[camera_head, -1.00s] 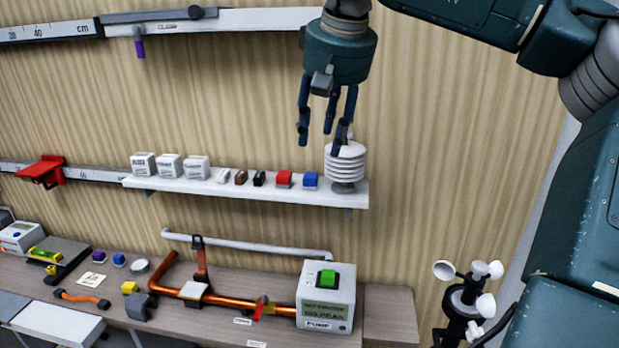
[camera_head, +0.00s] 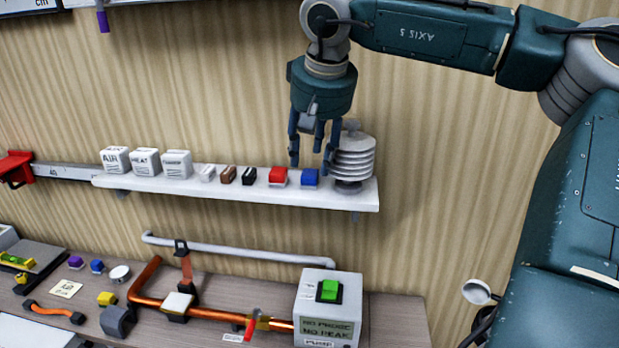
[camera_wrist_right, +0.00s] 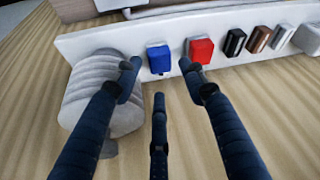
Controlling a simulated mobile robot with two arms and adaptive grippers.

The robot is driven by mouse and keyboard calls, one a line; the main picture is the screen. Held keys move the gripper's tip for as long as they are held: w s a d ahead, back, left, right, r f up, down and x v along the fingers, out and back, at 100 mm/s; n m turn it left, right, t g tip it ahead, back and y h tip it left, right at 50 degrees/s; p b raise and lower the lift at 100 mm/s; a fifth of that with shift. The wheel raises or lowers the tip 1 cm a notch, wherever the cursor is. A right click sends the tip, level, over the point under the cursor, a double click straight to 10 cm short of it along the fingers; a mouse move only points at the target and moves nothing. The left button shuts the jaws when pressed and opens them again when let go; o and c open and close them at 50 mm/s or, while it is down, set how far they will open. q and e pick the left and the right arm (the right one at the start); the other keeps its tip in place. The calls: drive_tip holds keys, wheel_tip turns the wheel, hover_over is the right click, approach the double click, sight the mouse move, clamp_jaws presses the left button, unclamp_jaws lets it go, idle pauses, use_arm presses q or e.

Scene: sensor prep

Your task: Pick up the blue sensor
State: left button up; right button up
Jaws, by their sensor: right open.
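The blue sensor (camera_head: 310,177) is a small blue block on the white wall shelf, between a red block (camera_head: 278,176) and a white ribbed cylinder (camera_head: 353,160). My right gripper (camera_head: 312,152) points down just above the blue sensor, with its fingers spread and nothing between them. In the right wrist view the blue sensor (camera_wrist_right: 159,59) lies beyond the fingertips of my right gripper (camera_wrist_right: 162,82), between the two upper fingers, and the red block (camera_wrist_right: 201,51) is beside it, behind one fingertip. No contact with the sensor can be made out. My left gripper is not in view.
The white shelf (camera_head: 240,194) also holds brown, black and white small blocks and white labelled cubes (camera_head: 146,162). The ribbed cylinder stands close to the right-hand finger. Below, a bench carries a pump box (camera_head: 312,310) with a green button and copper pipework (camera_head: 215,302).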

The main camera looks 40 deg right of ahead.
sight(310, 172)
drive_tip(key=x, duration=0.4)
drive_tip(key=shift+p, duration=0.4)
drive_tip(key=shift+f, duration=0.1)
drive_tip(key=shift+c, duration=0.8)
drive_tip(key=c, duration=0.8)
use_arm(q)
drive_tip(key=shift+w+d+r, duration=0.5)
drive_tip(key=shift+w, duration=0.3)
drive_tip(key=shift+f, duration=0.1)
